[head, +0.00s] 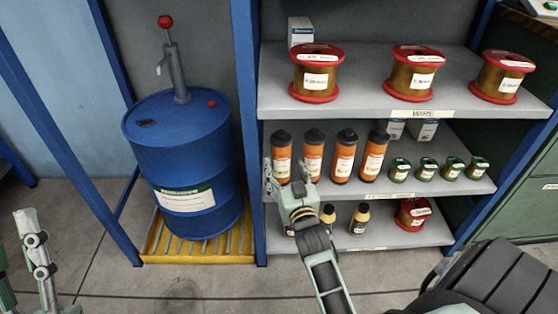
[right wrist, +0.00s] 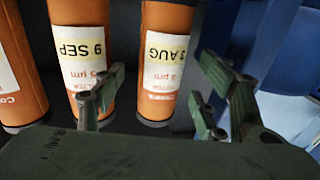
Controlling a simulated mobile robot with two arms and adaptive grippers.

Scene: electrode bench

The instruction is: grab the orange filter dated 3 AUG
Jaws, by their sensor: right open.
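Several orange filters with dark caps stand in a row on the middle shelf. The filter dated 3 AUG (right wrist: 163,52) is the rightmost one in the right wrist view, where the labels appear upside down. It matches the leftmost filter (head: 282,153) in the head view. My right gripper (head: 287,174) is open and in front of this filter. In the right wrist view its fingers (right wrist: 150,106) lie to either side of the filter's image; contact cannot be seen. My left gripper (head: 28,222) is at the left edge, far from the shelf; its opening is unclear.
A filter with a SEP date (right wrist: 82,50) stands close beside the 3 AUG one. A blue rack post (head: 248,150) is close on its other side. Small green spools (head: 426,169) share the shelf. Wire spools (head: 316,74) are above; bottles (head: 360,218) are below.

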